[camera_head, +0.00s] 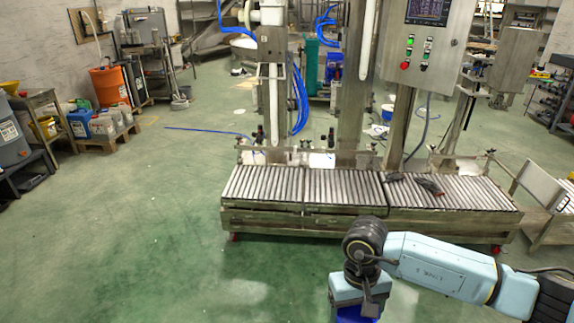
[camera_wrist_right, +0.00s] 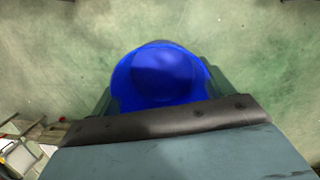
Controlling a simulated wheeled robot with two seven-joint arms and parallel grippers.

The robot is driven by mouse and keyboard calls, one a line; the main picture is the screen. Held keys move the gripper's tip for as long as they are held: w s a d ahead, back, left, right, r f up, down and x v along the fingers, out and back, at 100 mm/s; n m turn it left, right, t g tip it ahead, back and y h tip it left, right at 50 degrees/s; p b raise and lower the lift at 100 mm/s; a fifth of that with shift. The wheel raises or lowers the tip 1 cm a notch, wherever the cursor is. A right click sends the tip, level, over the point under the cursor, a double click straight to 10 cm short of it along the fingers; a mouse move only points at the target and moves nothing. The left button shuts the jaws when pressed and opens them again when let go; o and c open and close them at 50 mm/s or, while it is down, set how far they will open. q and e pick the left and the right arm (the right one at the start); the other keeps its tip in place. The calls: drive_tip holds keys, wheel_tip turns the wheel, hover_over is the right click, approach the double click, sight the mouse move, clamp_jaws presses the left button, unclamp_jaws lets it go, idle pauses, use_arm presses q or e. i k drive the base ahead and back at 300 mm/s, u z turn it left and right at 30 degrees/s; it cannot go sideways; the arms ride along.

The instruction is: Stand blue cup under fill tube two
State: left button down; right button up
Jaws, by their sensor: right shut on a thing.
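The blue cup (camera_wrist_right: 160,75) is between the fingers of my right gripper (camera_wrist_right: 158,98) in the right wrist view, with the green floor behind it. In the head view only a bit of the blue cup (camera_head: 356,314) shows at the bottom edge, under my right wrist; the fingers are hidden there. The cup is held in front of the roller conveyor (camera_head: 300,187), on the near side and apart from it. Two fill tubes hang above the conveyor, a left one (camera_head: 273,105) and a right one (camera_head: 367,45). My left gripper is not in view.
A dark tool (camera_head: 428,186) lies on the right part of the rollers. A steel control box (camera_head: 425,50) and upright posts stand behind the conveyor. A white panel (camera_head: 541,186) stands at the right.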

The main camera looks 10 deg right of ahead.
sight(350, 175)
drive_tip(key=z, duration=0.6)
drive_tip(key=i, duration=3.55)
drive_tip(key=u, duration=0.55)
